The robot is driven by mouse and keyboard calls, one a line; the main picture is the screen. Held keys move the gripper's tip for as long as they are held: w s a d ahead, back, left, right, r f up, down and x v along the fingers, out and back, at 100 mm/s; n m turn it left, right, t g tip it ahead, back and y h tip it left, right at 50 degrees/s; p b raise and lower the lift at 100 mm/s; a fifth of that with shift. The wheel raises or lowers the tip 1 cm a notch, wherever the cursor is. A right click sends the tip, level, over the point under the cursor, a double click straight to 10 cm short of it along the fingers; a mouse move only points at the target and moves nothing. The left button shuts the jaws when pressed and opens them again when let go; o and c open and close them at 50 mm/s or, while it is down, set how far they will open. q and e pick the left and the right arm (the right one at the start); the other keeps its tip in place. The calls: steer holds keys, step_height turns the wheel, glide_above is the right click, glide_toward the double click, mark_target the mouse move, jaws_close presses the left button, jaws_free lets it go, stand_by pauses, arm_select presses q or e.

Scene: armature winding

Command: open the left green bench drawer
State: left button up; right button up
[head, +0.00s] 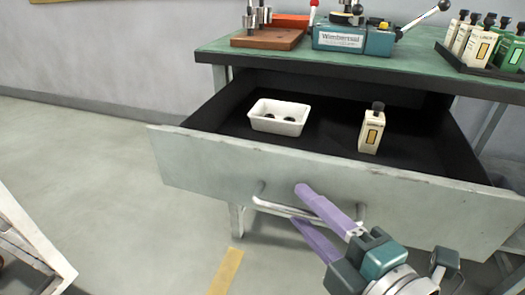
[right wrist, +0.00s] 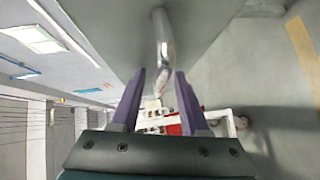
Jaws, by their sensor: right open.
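The bench drawer (head: 400,200) is pulled well out from under the green-topped bench, showing its black inside. Its metal bar handle (head: 275,207) is on the grey front panel. My right gripper (head: 302,206) is at the handle, with one purple finger above the bar and the other below. In the right wrist view the handle (right wrist: 163,45) runs between the two spread fingers (right wrist: 160,74), with gaps at both sides. Part of the bar is hidden behind the upper finger in the head view. My left gripper is not in view.
In the drawer are a white tray (head: 278,127) with small dark parts and a cream bottle (head: 371,133). The bench top (head: 215,50) holds a teal machine (head: 340,37), a brown block (head: 268,39) and several bottles (head: 480,42).

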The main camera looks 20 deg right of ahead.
steer(key=p+v, duration=0.2)
steer(key=v, duration=0.8)
steer(key=shift+r, duration=0.1)
steer(key=w+d+r+m+g+h+p, duration=0.1)
steer(key=d+r+m+g+h+p, duration=0.3)
steer(key=r+p, duration=0.5)
steer(key=w+d+r+m+g+h+p, duration=0.1)
steer(key=d+r+m+p, duration=0.1)
steer(key=r+m+p, duration=0.6)
steer(key=s+a+r+m+g+y+p, duration=0.15)
steer(key=s+r+g+p, duration=0.3)
steer(key=r+p, duration=0.5)
steer(key=s+a+r+m+g+p, duration=0.25)
steer(key=s+r+p, duration=0.35)
steer(key=r+p, duration=0.35)
step_height(320, 180, up, 35)
steer(key=p, duration=3.3)
steer(key=shift+w+d+f+m+p, duration=0.2)
steer(key=shift+d+m+p, duration=0.1)
steer(key=shift+p, duration=0.1)
